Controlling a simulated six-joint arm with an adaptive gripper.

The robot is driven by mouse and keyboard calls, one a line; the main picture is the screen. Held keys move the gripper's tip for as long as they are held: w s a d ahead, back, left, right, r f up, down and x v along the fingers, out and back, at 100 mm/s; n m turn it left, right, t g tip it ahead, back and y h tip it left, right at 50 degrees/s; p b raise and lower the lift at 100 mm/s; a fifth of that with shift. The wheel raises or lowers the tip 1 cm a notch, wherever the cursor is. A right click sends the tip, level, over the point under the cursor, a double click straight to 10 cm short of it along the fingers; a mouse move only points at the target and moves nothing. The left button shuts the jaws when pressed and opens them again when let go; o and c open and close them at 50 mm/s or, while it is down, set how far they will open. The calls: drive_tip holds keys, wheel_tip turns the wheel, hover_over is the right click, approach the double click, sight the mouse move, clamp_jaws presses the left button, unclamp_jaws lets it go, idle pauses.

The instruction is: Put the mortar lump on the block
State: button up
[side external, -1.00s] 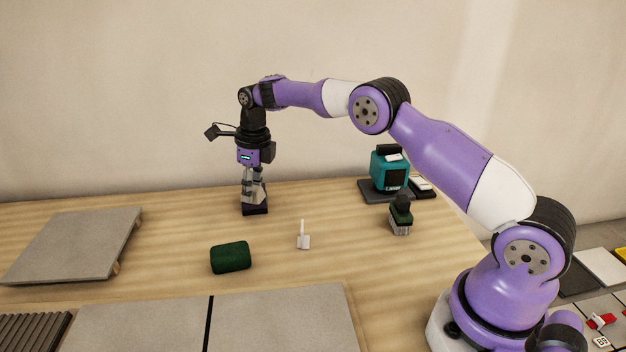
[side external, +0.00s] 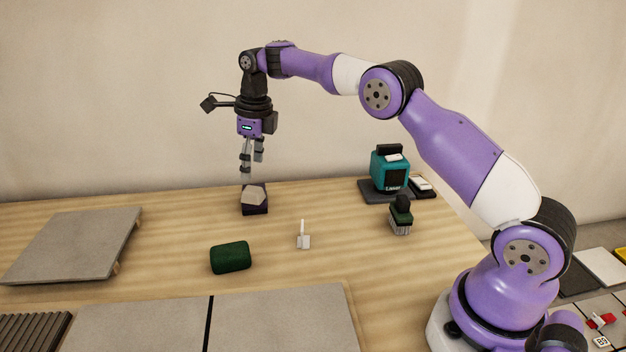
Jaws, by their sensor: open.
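The mortar lump (side external: 254,194) is a pale grey, angular piece. It rests on top of the block (side external: 256,210), a small dark purple, nearly black block standing on the wooden table. My gripper (side external: 251,173) is open and empty. It points down just above the lump, with its fingertips apart from it. The far side of the block is hidden.
A dark green sponge-like block (side external: 230,257) and a small white upright piece (side external: 303,237) lie in front. A brush (side external: 401,215) and a teal device (side external: 390,170) stand to the right. Grey slabs (side external: 75,243) lie left and at the front (side external: 280,318).

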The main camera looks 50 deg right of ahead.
drive_tip(key=s+a+r+n+t, duration=0.2)
drive_tip(key=s+a+r+n, duration=0.1)
drive_tip(key=s+r+n, duration=1.1)
drive_tip(key=s+f+n+t, duration=0.1)
drive_tip(key=s+f+n, duration=0.2)
drive_tip(key=s+n, duration=0.3)
drive_tip(key=s+f+n+t, duration=0.1)
drive_tip(key=s+f+n, duration=0.3)
drive_tip(key=n, duration=0.6)
drive_tip(key=s, duration=0.2)
drive_tip(key=shift+s+f+n+h, duration=0.25)
drive_tip(key=shift+s+n+h, duration=0.05)
drive_tip(key=shift+s+n, duration=0.1)
